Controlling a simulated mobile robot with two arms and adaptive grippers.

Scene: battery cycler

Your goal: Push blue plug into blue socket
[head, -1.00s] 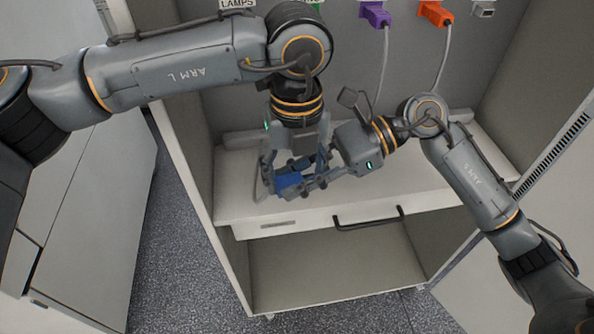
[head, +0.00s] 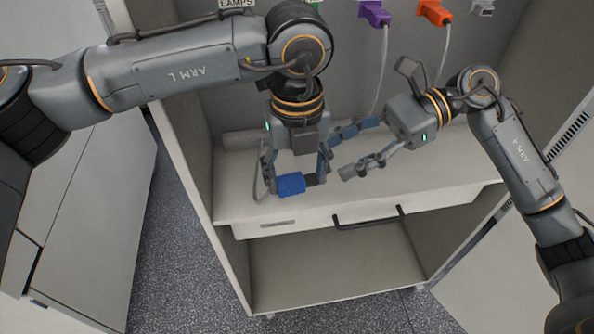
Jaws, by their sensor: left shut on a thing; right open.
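The blue plug (head: 291,185) is held low over the front of the white shelf in the head view. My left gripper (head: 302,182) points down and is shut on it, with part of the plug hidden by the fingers. My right gripper (head: 343,152) is open and empty, to the right of the plug and apart from it. One of its fingers passes close to the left gripper's right finger. I cannot make out a blue socket; my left arm covers part of the back panel.
A purple plug (head: 375,14) and an orange plug (head: 436,13) sit on the back panel with hanging cables. A grey connector (head: 482,8) is at the upper right. The white shelf (head: 235,208) has a dark handle (head: 368,221) below its front. Cabinet walls stand on both sides.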

